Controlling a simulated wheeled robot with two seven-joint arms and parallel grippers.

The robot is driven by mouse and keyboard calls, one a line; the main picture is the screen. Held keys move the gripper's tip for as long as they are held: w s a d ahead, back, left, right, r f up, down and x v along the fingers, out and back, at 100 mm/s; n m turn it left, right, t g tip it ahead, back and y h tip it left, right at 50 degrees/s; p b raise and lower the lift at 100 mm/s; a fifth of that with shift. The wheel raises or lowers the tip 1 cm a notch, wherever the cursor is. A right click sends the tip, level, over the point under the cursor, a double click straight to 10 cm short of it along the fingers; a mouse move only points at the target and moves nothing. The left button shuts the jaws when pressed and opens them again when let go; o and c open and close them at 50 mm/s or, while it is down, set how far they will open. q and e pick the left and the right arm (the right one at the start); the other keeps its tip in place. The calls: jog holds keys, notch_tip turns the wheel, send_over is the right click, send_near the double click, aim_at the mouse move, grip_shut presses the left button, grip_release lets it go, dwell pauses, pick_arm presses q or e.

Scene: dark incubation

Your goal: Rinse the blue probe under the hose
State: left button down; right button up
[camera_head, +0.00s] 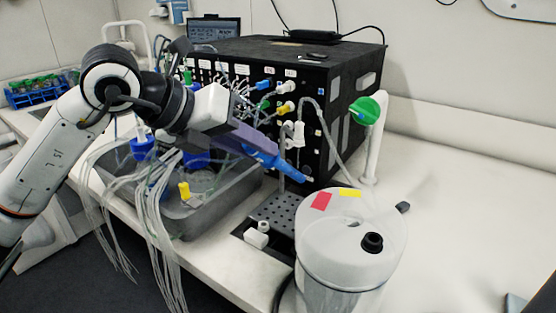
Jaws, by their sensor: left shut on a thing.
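My left gripper (246,146) comes in from the left, in front of the black box. It is shut on the blue probe (268,159), which points down and to the right. The probe's thin light tip (306,178) is in the air above the perforated metal plate, close to the box front. Pale tubing, which may be the hose (320,118), loops beside the box's right front corner. I cannot tell its outlet for certain. My right gripper is not seen.
A white lidded container (346,265) with red and yellow labels stands in front of the black box (348,62). A grey basin (232,198) and hanging pale tubes (165,225) lie below my left arm. A green-topped white post (374,145) stands right. The right bench is mostly clear.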

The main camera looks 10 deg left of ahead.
pick_arm(q)
jog(key=s+a+r+b, duration=0.1)
jog(key=s+a+b, duration=0.3)
jog(key=s+a, duration=0.4)
jog(key=shift+s+r, duration=0.4)
jog(key=shift+s, duration=0.05)
jog(key=shift+a, duration=0.1)
